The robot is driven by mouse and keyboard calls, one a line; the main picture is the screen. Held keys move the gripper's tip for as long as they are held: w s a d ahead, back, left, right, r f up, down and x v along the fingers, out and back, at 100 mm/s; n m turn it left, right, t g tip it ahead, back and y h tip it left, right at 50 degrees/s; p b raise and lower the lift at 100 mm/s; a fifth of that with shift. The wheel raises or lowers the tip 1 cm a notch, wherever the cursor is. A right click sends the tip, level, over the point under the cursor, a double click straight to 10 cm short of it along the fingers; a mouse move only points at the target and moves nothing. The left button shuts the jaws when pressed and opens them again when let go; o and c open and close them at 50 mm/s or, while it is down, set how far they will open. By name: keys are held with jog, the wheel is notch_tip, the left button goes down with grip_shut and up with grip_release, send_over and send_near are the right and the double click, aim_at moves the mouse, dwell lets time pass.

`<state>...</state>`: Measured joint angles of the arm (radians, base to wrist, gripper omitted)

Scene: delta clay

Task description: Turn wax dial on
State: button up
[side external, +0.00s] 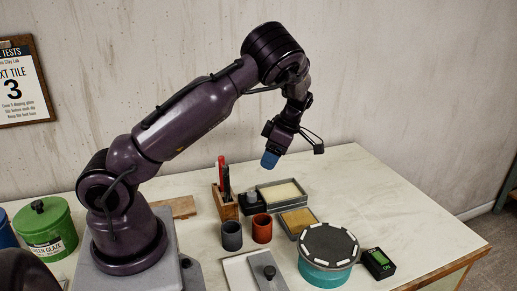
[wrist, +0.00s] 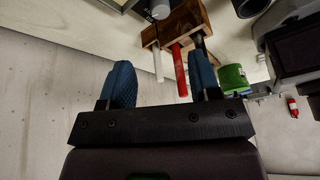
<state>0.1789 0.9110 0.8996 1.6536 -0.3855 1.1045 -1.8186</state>
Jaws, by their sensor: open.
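A small dark box with a round grey knob, which looks like the wax dial (side external: 252,198), stands beside the pen block at the left end of a grey tray of cream wax (side external: 283,195). How the knob is turned is too small to tell. A pale rounded thing at the top edge of the wrist view (wrist: 160,9) may be this knob, but it is cut off. My gripper (side external: 270,159) hangs in the air above and behind the wax tray, apart from everything. Its two blue fingers (wrist: 162,80) are spread in the wrist view, with nothing between them.
A wooden pen block (side external: 228,207) with red and dark tools stands left of the dial box. Grey (side external: 232,235) and rust-red (side external: 262,228) cups stand in front.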

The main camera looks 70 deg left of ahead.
jog(key=s+d+r+m+t+h, duration=0.1)
jog(key=s+d+r+m+t, duration=0.1)
jog(key=d+m, duration=0.4)
jog(key=s+d+r+m+t, duration=0.1)
jog(key=s+d+r+m, duration=0.3)
jog(key=m, duration=0.8)
jog(key=s+d+r+m+t+h, duration=0.1)
jog(key=s+d+r+m+t, duration=0.1)
jog(key=s+d+r+m, duration=0.2)
jog(key=shift+d+r+m+t+h, duration=0.3)
jog(key=shift+d+r+m, duration=1.25)
jog(key=shift+d+m, duration=0.9)
jog(key=shift+a+f, duration=0.1)
